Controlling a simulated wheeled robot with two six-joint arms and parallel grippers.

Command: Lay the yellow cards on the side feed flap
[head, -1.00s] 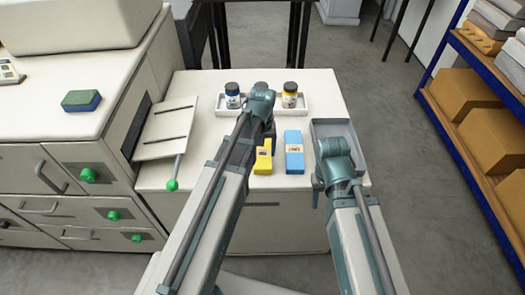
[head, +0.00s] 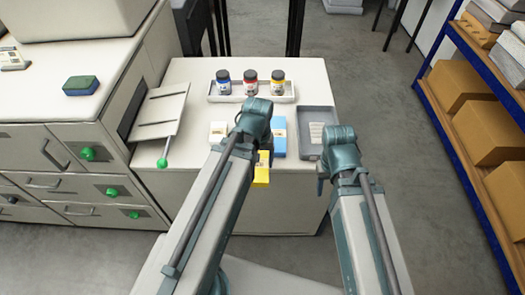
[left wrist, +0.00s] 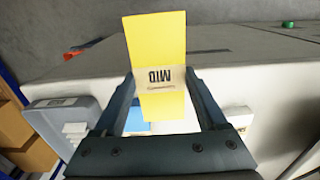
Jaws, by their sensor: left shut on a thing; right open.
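The yellow cards (head: 261,174) are a narrow yellow pack with a pale printed band, which shows in the left wrist view (left wrist: 158,40). My left gripper (head: 262,152) is shut on them, with its fingers at either side of the band. In the head view the pack overlaps the table's front edge, and my left arm hides part of it. The side feed flap (head: 158,108) is a pale tilted plate with dark bars, on the machine's side at the left; nothing lies on it. My right gripper (head: 322,184) is open and empty in front of the grey tray.
A blue pack (head: 279,139) and a white pack (head: 218,127) stand on the table, partly behind my left arm. A grey tray (head: 304,151) is at the right. Three bottles stand in a white tray (head: 220,99) at the back. A green-knobbed lever (head: 162,162) sticks out below the flap.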

